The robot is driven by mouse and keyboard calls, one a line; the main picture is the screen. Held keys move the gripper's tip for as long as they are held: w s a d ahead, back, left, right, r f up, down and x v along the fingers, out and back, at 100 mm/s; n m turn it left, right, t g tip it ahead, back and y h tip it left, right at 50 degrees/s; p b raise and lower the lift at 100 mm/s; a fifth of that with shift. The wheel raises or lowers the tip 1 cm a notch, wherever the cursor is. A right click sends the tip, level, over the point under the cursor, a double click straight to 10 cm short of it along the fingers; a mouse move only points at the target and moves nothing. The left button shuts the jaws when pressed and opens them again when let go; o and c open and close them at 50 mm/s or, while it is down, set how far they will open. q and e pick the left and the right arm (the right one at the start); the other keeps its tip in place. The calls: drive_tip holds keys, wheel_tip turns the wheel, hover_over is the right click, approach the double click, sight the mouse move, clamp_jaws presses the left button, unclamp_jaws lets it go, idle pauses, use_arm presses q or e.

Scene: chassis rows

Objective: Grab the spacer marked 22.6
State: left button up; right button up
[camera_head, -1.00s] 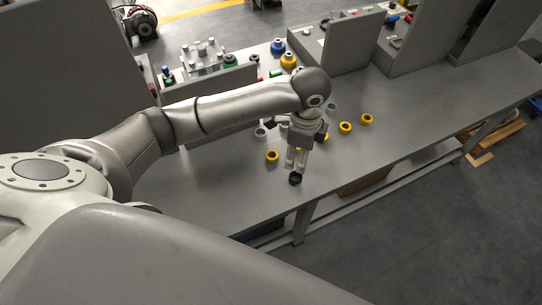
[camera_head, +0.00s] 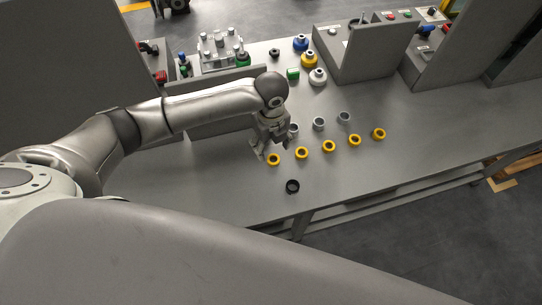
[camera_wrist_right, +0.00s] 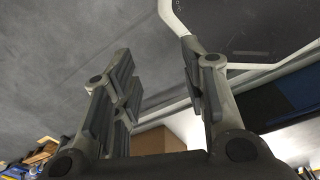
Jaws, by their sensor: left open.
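Several ring-shaped spacers lie on the grey bench. The yellow ones form a row, with a leftmost yellow ring (camera_head: 274,159) and a rightmost yellow ring (camera_head: 378,134). Behind them are grey rings, one of them a middle grey ring (camera_head: 318,123). A black ring (camera_head: 292,186) lies alone nearer the front edge. No marking is readable, so I cannot tell which is 22.6. My left gripper (camera_head: 273,146) is open, pointing down just behind the leftmost yellow ring; contact cannot be told. My right gripper (camera_wrist_right: 155,52) is open and empty in the right wrist view, away from the spacers.
Upright grey panels stand at the back of the bench (camera_head: 225,185). A fixture with metal posts (camera_head: 220,50) is at the back left. The bench right of the rings is clear.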

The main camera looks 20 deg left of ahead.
sight(273, 158)
use_arm(q)
drive_tip(key=shift+f, duration=1.25)
drive_tip(key=f, duration=0.1)
drive_tip(key=f+p, duration=0.1)
drive_tip(key=f, duration=0.1)
drive_tip(key=shift+w+d+f+p, duration=0.2)
drive_tip(key=shift+d+f+p, duration=0.1)
drive_tip(key=shift+p, duration=0.1)
drive_tip(key=shift+f, duration=0.75)
drive_tip(key=c, duration=0.9)
drive_tip(key=shift+c, duration=0.9)
use_arm(e)
wheel_tip(273, 158, up, 2)
drive_tip(key=shift+a+r, duration=0.1)
